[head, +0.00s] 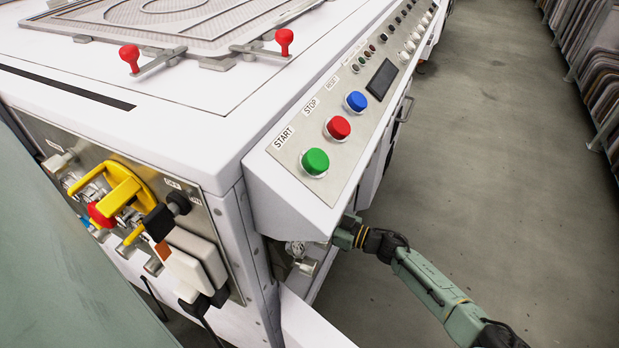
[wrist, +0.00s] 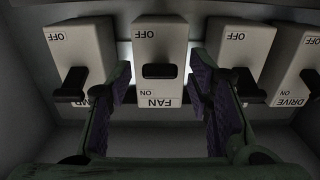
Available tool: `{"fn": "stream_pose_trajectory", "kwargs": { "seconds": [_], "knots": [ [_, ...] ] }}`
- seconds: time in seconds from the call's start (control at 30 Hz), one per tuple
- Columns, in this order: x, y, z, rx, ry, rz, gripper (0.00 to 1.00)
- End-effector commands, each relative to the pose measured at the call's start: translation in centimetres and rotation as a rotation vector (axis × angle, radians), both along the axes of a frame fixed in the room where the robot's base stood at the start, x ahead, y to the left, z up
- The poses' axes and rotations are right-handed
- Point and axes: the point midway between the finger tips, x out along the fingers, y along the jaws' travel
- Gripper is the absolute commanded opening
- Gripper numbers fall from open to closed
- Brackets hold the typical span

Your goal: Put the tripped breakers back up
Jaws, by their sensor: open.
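The wrist view shows a row of pale breakers with dark levers, with OFF and ON labels upside down. The FAN breaker (wrist: 160,40) is in the middle; its lever (wrist: 160,71) sits about midway, with ON uncovered. The levers of the left breaker (wrist: 75,45), the breaker right of FAN (wrist: 238,50) and the DRIVE breaker (wrist: 300,65) reach lower in the picture, toward the ON end. My gripper (wrist: 161,80) is open, its purple-padded fingers on either side of the FAN breaker. Contact cannot be told. In the head view the breakers and my fingers are hidden under the console.
The console (head: 325,125) has green, red and blue buttons. A side panel (head: 130,190) carries a yellow handle (head: 120,190) and a red knob. The white machine's corner is left of my arm. The grey floor (head: 480,150) to the right is clear up to the racks.

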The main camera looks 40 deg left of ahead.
Motion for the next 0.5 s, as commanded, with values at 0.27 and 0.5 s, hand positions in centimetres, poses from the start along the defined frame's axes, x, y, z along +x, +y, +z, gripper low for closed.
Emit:
{"fn": "stream_pose_trajectory", "kwargs": {
  "seconds": [0.27,0.5],
  "knots": [
    [-0.02,0.1,-0.02,0.0,0.0,0.0,0.45],
    [-0.02,0.09,-0.03,0.0,0.0,0.0,0.29]
  ]
}}
